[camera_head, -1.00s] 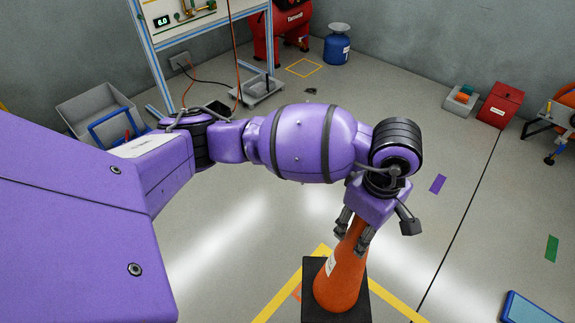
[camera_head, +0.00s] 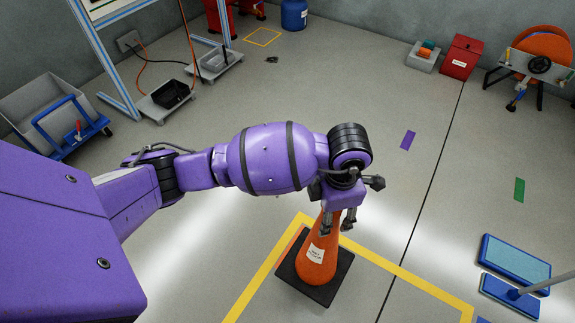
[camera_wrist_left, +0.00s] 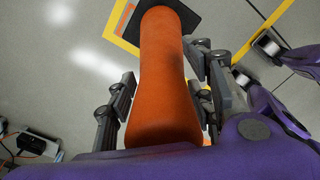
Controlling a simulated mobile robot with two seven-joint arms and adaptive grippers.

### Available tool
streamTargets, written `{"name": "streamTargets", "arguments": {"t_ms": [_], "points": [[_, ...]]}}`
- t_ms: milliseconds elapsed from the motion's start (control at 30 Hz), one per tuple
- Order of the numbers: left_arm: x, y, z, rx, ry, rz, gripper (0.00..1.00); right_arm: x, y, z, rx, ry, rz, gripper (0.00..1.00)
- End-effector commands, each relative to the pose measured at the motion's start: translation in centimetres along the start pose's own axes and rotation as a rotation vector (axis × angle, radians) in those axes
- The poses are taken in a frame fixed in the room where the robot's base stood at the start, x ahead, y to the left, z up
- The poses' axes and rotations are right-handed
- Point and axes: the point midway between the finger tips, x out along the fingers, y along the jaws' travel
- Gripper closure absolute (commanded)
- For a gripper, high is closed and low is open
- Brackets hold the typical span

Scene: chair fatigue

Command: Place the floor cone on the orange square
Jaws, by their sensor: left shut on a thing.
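The floor cone (camera_head: 312,270) is orange with a white label and a square black base. It stands roughly upright inside a yellow floor outline. My left gripper (camera_head: 337,223) is shut on its upper part. In the left wrist view the fingers (camera_wrist_left: 160,75) lie on both sides of the orange cone (camera_wrist_left: 163,60). A thin orange strip, apparently the orange square (camera_head: 290,247), shows along the left edge of the base; the rest is hidden under the cone. I cannot tell whether the base touches the floor. My right gripper is not in view.
Yellow tape (camera_head: 250,290) borders the area. Blue-topped platforms (camera_head: 515,260) stand at the right. A red box (camera_head: 460,57), a grey bin (camera_head: 424,56) and an orange reel (camera_head: 545,50) stand at the back right. Carts and a frame are at the left. The middle floor is clear.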

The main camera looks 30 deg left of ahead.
Motion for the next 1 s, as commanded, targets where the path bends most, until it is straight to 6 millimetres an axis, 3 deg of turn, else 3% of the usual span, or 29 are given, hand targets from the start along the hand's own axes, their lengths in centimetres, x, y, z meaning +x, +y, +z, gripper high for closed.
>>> {"name": "streamTargets", "arguments": {"t_ms": [167, 400, 733, 1000], "points": [[1.9, 3.7, -0.7, -0.003, 0.0, 0.0, 1.0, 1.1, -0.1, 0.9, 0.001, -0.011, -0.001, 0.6], [5.5, 6.5, -1.2, -0.001, 0.0, -0.002, 1.0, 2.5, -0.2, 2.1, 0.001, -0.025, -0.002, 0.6], [7.2, 8.2, -1.5, 0.001, -0.002, 0.0, 1.0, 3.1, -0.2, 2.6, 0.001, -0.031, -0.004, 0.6], [10.5, 8.4, -1.5, 0.002, -0.004, 0.0, 1.0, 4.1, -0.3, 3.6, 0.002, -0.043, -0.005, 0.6]]}}
